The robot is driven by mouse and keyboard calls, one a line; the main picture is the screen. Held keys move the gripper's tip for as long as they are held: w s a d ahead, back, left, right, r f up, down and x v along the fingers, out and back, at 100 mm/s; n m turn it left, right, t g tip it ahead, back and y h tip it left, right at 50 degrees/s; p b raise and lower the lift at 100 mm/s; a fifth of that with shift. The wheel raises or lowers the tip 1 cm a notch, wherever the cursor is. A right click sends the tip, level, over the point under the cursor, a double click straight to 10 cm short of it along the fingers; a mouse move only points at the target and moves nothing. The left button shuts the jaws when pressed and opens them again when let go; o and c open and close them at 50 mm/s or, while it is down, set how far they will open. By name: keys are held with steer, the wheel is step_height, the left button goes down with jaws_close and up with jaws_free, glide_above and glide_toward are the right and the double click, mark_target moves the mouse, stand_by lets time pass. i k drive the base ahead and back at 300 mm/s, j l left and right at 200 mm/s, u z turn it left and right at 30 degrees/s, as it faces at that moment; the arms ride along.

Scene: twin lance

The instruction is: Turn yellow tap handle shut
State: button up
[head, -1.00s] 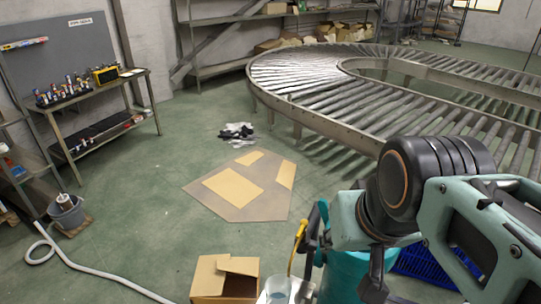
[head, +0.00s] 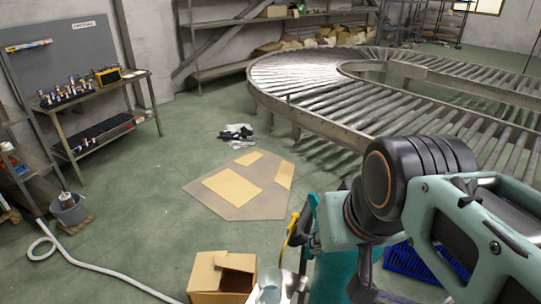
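A slim yellow piece (head: 291,229), which looks like the tap handle, stands steeply tilted at the lower centre of the head view. It is beside a teal container (head: 334,278) that my arm partly covers. Dark parts of my gripper (head: 304,237) show just right of the yellow piece, close to it. I cannot tell whether they touch. My wrist and forearm hide most of the gripper, so its opening is unclear. A clear vessel (head: 268,292) is below the yellow piece at the bottom edge.
An open cardboard box (head: 221,277) stands left of the clear vessel. A blue crate (head: 412,264) lies on the floor behind my arm. A curved roller conveyor (head: 320,120) fills the back right. A white hose (head: 100,277) and a grey bucket (head: 68,212) are at left. The middle floor is mostly open.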

mark_target(295, 216)
steer(key=k+j+z, duration=0.1)
steer(key=j, duration=0.2)
steer(key=k+j+z, duration=0.15)
steer(key=i+j+z, duration=0.2)
steer(key=j, duration=0.4)
steer(key=j+z, duration=0.2)
steer(key=j, duration=0.4)
steer(key=k, duration=0.05)
